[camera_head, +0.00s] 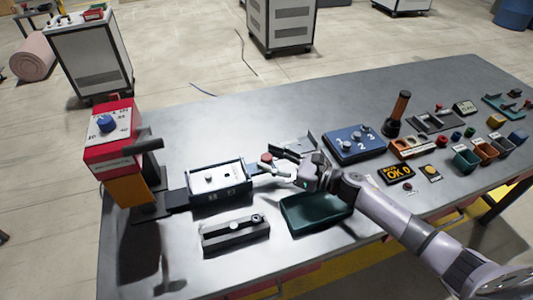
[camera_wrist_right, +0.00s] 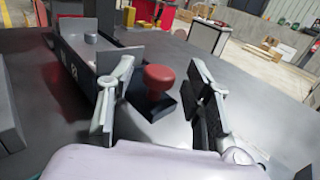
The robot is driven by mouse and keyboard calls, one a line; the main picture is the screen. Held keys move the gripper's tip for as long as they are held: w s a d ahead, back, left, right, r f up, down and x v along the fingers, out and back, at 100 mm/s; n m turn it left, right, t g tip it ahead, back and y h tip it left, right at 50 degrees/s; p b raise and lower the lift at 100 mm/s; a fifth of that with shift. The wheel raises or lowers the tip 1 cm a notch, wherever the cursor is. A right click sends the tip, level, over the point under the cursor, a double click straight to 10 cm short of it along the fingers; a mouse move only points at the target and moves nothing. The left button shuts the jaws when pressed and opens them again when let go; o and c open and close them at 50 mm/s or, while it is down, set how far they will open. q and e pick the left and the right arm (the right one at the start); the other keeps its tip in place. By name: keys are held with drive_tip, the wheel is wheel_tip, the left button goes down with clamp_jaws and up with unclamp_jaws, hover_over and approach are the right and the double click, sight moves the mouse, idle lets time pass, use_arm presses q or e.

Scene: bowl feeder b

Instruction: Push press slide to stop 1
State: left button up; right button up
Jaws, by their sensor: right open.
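The press slide (camera_head: 217,196) is a grey tray-like carriage with small marks on its side, on a dark rail at the foot of the red press (camera_head: 110,150). In the right wrist view the slide (camera_wrist_right: 85,65) runs away at the left, with a short grey cylinder on it. A red knob (camera_wrist_right: 159,82) on a dark block stands at its near end; the red knob also shows in the head view (camera_head: 266,157). My right gripper (camera_head: 268,164) is open, with its fingers on either side of the knob. Contact cannot be told. My left gripper is out of view.
A green tray (camera_head: 318,224) lies in front of my right gripper, and a dark grey fixture (camera_head: 235,234) lies in front of the slide. A blue numbered block (camera_head: 354,152) stands behind my arm. Several small bins and controls fill the right side. The table's back left is clear.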

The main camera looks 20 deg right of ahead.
drive_tip(key=shift+x, duration=0.85)
clamp_jaws()
idle(0.3)
